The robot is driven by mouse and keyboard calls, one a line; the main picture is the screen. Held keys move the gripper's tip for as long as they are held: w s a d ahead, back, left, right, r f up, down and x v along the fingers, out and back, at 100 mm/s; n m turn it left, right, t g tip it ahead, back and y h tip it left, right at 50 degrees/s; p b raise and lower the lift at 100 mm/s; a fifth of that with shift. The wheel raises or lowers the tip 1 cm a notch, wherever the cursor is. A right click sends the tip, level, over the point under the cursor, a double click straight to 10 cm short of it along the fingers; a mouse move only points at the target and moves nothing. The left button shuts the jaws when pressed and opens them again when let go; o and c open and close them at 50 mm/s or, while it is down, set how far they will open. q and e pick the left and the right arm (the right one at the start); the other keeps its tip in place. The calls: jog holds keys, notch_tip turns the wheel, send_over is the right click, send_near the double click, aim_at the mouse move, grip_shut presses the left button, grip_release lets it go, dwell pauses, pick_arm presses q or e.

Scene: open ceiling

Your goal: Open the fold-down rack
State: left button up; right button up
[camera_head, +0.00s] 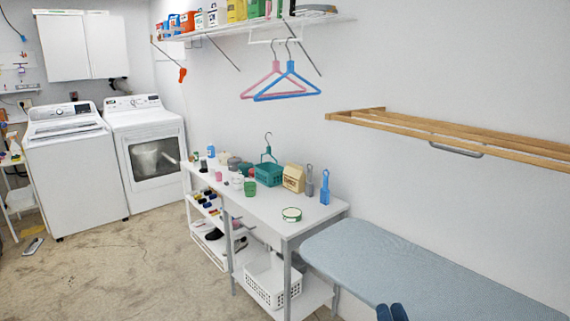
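The fold-down rack (430,124) is a frame of long light-wood slats on the wall at the right, above the ironing board. A short wooden end piece joins the slats at its left end, and its right end is cut off by the picture edge. A grey curved handle (455,149) shows under the front slat. Two dark blue finger-like tips, apparently my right gripper (392,312), show at the bottom edge, low and well away from the rack. The rest of that gripper is out of frame, and its opening is unclear. My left gripper is not in view.
A blue-grey ironing board (430,265) lies below the rack. A white table (262,209) with small items stands left of it. Pink and blue hangers (288,86) hang from a wall shelf (262,27). Open floor (110,270) lies at the left, before the washer and dryer.

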pick_arm(q)
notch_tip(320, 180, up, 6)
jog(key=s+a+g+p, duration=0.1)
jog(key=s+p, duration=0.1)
jog(key=p, duration=0.9)
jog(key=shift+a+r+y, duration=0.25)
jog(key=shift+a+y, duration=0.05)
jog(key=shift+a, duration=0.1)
pick_arm(e)
jog(key=s+a+f+n+g, duration=0.1)
jog(key=s+g, duration=0.5)
jog(key=s, duration=1)
jog(key=s+a+f+n+g, duration=0.2)
jog(key=s+a+n+g, duration=0.2)
jog(key=s, duration=1.2)
jog(key=shift+a+g, duration=0.6)
jog(key=shift+g, duration=0.4)
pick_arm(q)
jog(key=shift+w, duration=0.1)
pick_arm(e)
jog(key=shift+f, duration=0.15)
